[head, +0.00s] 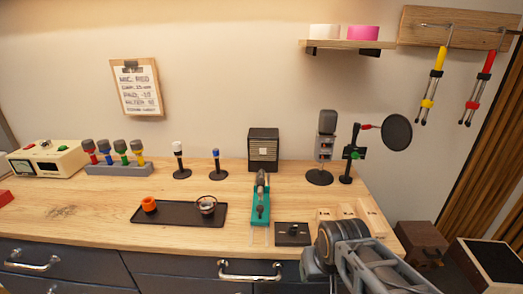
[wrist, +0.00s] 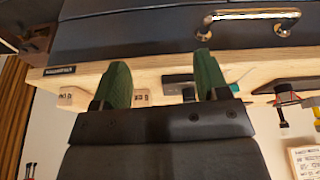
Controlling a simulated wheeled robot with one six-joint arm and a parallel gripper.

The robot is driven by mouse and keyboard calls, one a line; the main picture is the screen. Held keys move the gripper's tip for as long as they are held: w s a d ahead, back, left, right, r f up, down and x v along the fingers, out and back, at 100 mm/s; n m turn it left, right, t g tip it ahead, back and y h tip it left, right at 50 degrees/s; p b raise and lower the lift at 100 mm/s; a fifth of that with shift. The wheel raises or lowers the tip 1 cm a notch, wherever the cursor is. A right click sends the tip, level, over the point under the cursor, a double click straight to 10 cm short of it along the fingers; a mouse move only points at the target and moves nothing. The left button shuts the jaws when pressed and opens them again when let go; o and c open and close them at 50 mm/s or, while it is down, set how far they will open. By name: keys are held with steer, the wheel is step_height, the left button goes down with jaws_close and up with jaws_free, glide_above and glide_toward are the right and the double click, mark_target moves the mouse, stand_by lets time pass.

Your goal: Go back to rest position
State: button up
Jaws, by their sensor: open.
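My gripper (wrist: 161,68) shows in the wrist view with its two green fingers spread apart and nothing between them. The wrist view is upside down, and the fingers overlap the edge of the wooden bench (wrist: 150,75). In the head view my arm is at the lower right, in front of the bench (head: 105,195); the fingers cannot be made out there.
The bench holds a black tray (head: 180,219) with an orange cup and a small bowl, a teal fixture (head: 260,208), a black plate (head: 292,234), a speaker (head: 263,150) and microphones (head: 327,135). Wooden blocks (head: 345,211) lie near my arm. Drawer handles (head: 249,270) protrude in front.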

step_height(320, 180, up, 7)
steer(key=p, duration=0.4)
steer(key=shift+a+p, duration=0.15)
steer(key=shift+p, duration=0.15)
steer(key=shift+s+r, duration=0.1)
stand_by(0.5)
